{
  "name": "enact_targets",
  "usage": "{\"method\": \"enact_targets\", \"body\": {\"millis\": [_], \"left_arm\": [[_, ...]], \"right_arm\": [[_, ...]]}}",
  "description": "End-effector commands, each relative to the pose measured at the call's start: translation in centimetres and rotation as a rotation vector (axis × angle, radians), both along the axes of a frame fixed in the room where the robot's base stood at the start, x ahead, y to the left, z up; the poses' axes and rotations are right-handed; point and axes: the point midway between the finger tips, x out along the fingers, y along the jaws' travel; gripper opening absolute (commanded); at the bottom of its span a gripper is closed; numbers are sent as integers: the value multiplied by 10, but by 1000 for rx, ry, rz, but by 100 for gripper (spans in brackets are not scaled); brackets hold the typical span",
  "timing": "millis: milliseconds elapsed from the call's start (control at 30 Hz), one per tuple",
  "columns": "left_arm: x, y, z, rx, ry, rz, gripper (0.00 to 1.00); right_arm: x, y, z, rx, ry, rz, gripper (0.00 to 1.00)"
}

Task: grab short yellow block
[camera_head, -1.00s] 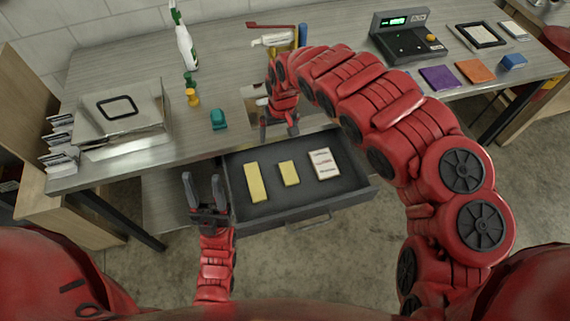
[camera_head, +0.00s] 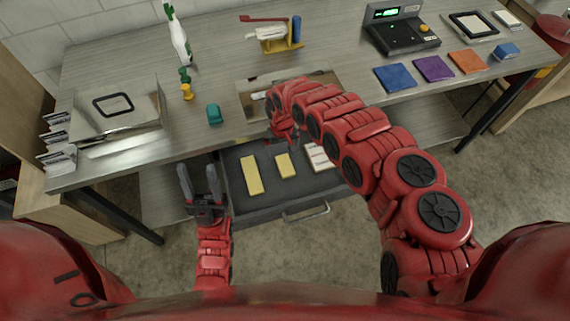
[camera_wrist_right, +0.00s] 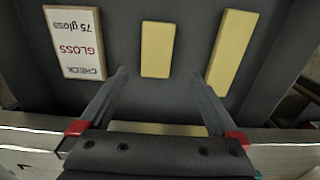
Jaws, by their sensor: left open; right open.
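The short yellow block (camera_head: 285,165) lies in the open dark drawer (camera_head: 262,204), between the long yellow block (camera_head: 252,175) and a white card box (camera_head: 318,157). In the right wrist view the short yellow block (camera_wrist_right: 157,49) lies ahead, between and beyond my right gripper's fingertips (camera_wrist_right: 160,78), which are open and empty. In the head view my right gripper (camera_head: 288,145) is over the drawer's back edge, partly hidden by its arm. My left gripper (camera_head: 200,182) is open and empty, just left of the drawer.
The table edge runs right behind the drawer. On the table are a teal object (camera_head: 214,114), a metal plate (camera_head: 115,108), coloured squares (camera_head: 433,68) and a scale (camera_head: 400,30).

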Motion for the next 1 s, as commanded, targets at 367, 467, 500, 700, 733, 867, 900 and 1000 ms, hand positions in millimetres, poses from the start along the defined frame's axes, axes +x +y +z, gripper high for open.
{"method": "enact_targets", "body": {"millis": [367, 467, 500, 700, 733, 867, 900, 1000], "left_arm": [[0, 0, 4, 0, 0, 0, 50], [0, 0, 6, 0, 0, 0, 50], [0, 0, 7, 0, 0, 0, 50], [0, 0, -3, 0, 0, 0, 50], [0, 0, -11, 0, 0, 0, 50], [0, 0, -18, 0, 0, 0, 50], [0, 0, -18, 0, 0, 0, 50], [0, 0, -17, 0, 0, 0, 50]], "right_arm": [[0, -1, -16, -1, 1, -2, 98], [1, 0, -22, 2, -2, 0, 98], [0, -2, -26, -1, -1, -2, 98], [2, -5, -46, -3, -3, 0, 98], [2, -4, -56, -3, -1, 1, 98], [2, -5, -65, -4, 0, -1, 98], [2, -6, -65, -4, 0, -1, 98], [3, -6, -64, -4, -1, -1, 98]]}}
